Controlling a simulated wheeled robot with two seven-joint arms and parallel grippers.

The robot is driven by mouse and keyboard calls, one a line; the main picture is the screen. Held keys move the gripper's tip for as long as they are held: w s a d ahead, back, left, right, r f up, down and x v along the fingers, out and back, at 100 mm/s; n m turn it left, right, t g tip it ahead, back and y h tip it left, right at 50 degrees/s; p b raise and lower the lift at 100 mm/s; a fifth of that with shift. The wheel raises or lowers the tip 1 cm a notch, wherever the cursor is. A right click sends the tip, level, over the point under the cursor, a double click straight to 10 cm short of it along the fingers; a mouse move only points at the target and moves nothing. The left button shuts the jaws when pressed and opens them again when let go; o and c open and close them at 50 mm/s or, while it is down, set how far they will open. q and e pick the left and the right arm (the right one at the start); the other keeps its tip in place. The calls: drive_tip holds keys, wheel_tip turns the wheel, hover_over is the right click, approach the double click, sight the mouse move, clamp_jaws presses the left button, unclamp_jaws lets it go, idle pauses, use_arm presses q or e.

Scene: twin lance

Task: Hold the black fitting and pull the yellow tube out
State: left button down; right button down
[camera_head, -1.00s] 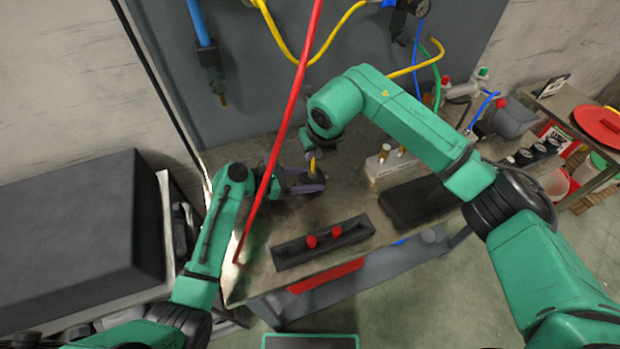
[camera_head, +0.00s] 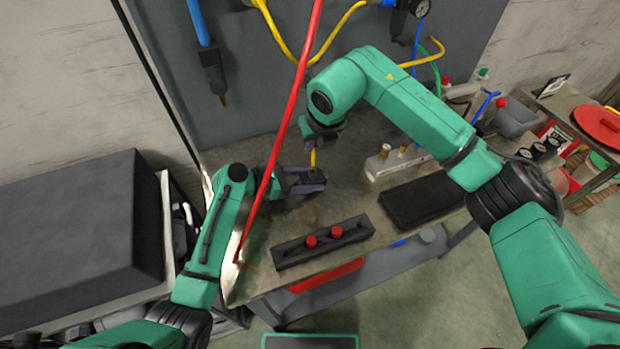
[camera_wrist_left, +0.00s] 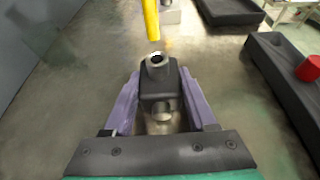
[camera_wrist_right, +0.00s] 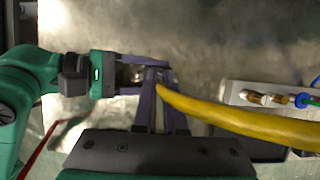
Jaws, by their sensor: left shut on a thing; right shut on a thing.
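The black fitting (camera_wrist_left: 160,90) stands upright between the purple fingers of my left gripper (camera_wrist_left: 165,112), which is shut on it. Its round metal collar faces up, open and empty. The yellow tube (camera_wrist_left: 151,20) hangs above it, and its lower end is apart from the collar by a small gap. My right gripper (camera_wrist_right: 160,82) is shut on the yellow tube (camera_wrist_right: 240,118), which bends off to the right in the right wrist view. In the head view the right gripper (camera_head: 314,146) is just above the left gripper (camera_head: 308,182), over the bench.
A pale block with brass fittings (camera_head: 398,163) stands to the right. A red line (camera_head: 285,110) crosses the view before my left arm.

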drive_tip(key=shift+r, duration=1.8)
use_arm(q)
drive_tip(key=shift+c, duration=0.6)
unclamp_jaws()
drive_tip(key=v, duration=1.2)
drive_tip(key=shift+w, duration=0.1)
drive_tip(key=shift+r, duration=0.1)
drive_tip(key=shift+r, duration=0.1)
